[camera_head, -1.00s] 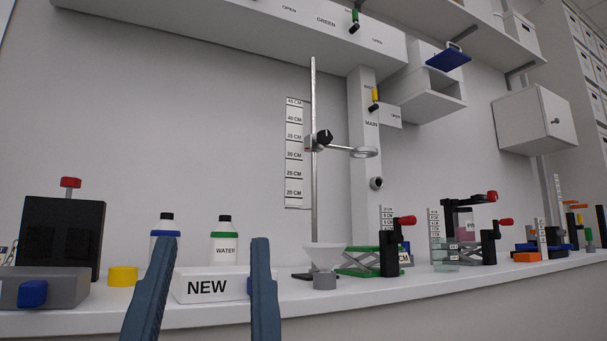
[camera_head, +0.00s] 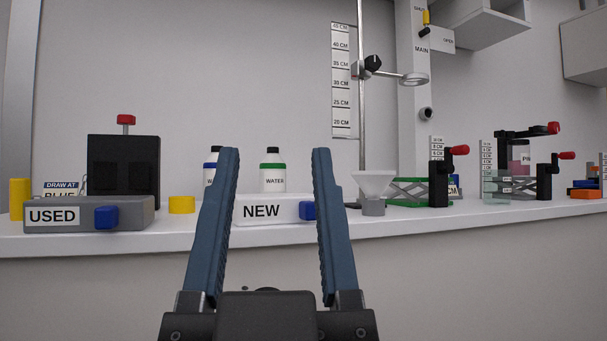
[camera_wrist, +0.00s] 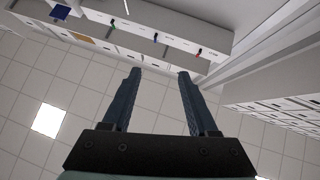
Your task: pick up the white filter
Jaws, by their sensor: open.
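I cannot make out a separate white filter in either view. A white box labelled NEW (camera_head: 272,210) with a blue knob stands on the bench, behind my gripper in the head view. A white funnel (camera_head: 374,184) on a grey base stands to its right. A grey box labelled USED (camera_head: 130,214) with a blue knob is at the left. My gripper (camera_head: 275,151) is open and empty, its fingers upright in front of the bench. In the wrist view my gripper (camera_wrist: 160,72) points at ceiling and upper cabinets, with nothing between the fingers.
Two bottles stand behind the NEW box, one marked WATER (camera_head: 273,179). A black block with a red knob (camera_head: 125,165) stands behind USED. A stand with a ring (camera_head: 413,79) rises behind the funnel. Green jack (camera_head: 408,191) and other devices fill the right.

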